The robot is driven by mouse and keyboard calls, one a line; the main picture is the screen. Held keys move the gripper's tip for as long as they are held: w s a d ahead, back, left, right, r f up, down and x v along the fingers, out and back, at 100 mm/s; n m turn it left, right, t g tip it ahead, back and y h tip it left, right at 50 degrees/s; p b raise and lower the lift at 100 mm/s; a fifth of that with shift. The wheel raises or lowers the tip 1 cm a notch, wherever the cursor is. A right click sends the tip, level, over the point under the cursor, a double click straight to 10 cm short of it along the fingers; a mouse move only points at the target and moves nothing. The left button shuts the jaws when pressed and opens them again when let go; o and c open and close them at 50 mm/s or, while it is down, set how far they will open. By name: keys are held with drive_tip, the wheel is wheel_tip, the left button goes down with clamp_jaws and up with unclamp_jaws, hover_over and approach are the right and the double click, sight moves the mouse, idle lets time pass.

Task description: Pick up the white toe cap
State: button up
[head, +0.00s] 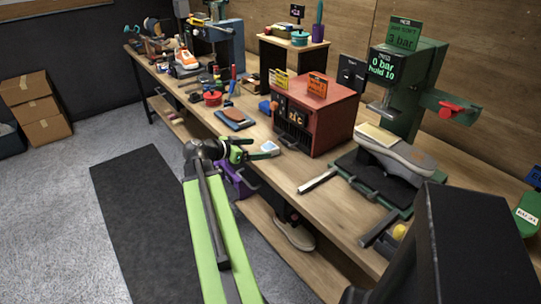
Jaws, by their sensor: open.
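My green arm reaches up from the bottom of the head view to the bench's front edge. My gripper (262,154) is at that edge, pointing right, with its jaws open. A small white and pale blue piece (269,146) shows right by the jaw ends. It may be the white toe cap, but it is too small to be sure. I cannot tell whether the jaws touch it or are around it.
The wooden bench (320,208) runs from front right to far left. A red cabinet (318,118) stands just right of my gripper. A green press (412,85) with a grey shoe (398,156) stands further right. A blue mat (234,119) lies behind. A purple bin (235,182) is below.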

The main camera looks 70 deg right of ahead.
sight(270, 146)
drive_tip(key=shift+x, duration=1.05)
drive_tip(key=b+x, duration=0.2)
drive_tip(key=x, duration=0.3)
drive_tip(key=shift+d, duration=0.25)
drive_tip(key=shift+w+r, duration=0.1)
drive_tip(key=c, duration=1.6)
drive_tip(key=shift+r, duration=0.1)
drive_tip(key=shift+c, duration=0.2)
